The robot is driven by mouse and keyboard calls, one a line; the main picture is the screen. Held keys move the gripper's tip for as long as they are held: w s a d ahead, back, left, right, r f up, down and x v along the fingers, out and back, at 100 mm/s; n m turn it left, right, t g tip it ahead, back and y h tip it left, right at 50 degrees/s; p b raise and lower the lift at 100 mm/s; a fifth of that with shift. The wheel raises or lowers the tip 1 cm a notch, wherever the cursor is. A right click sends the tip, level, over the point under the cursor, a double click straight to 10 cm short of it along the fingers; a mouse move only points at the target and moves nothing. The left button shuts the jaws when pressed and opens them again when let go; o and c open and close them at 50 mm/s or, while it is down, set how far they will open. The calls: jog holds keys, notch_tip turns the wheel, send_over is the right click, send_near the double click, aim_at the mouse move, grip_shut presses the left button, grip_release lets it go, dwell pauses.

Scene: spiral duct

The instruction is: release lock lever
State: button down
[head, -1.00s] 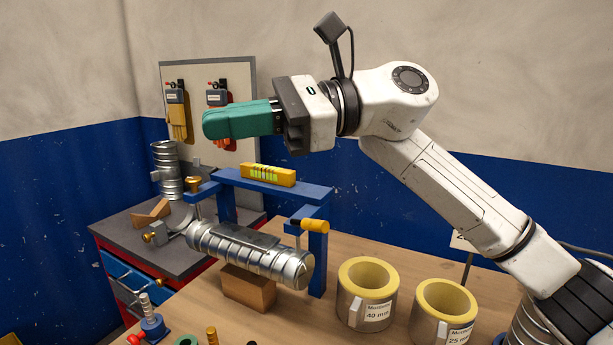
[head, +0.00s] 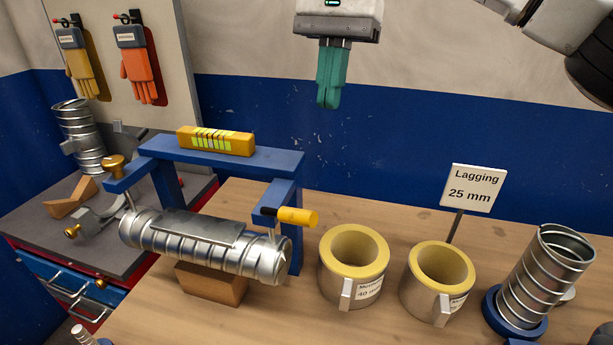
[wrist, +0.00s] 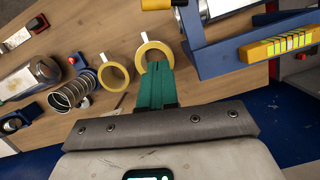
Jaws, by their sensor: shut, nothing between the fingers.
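A lever with a yellow grip and black end (head: 297,216), which looks like the lock lever, sits at the right end of the blue frame (head: 285,158) over a silver spiral duct (head: 190,240). A yellow grip also shows at the top edge of the wrist view (wrist: 157,4). My gripper (head: 328,106) has teal-covered fingers, shut and empty, pointing down above and behind the lever, apart from it. In the wrist view the teal fingers (wrist: 154,70) overlap a yellow-lined ring in the picture; I cannot tell the height between them.
Two yellow-lined lagging cups, left (head: 353,265) and right (head: 437,280), stand right of the frame. A "Lagging 25 mm" sign (head: 473,188) and an upright duct piece (head: 545,275) are farther right. A yellow level (head: 216,141) rests on the frame. A wooden block (head: 211,284) supports the duct.

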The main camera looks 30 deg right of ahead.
aim_at(297, 217)
jog(key=s+a+f+p, duration=0.1)
jog(key=s+a+f, duration=0.1)
jog(key=f, duration=0.3)
jog(key=s+a+f+p, duration=0.1)
jog(key=a+f, duration=0.2)
jog(key=f, duration=0.3)
jog(key=shift+s, duration=0.35)
jog(key=shift+a, duration=0.15)
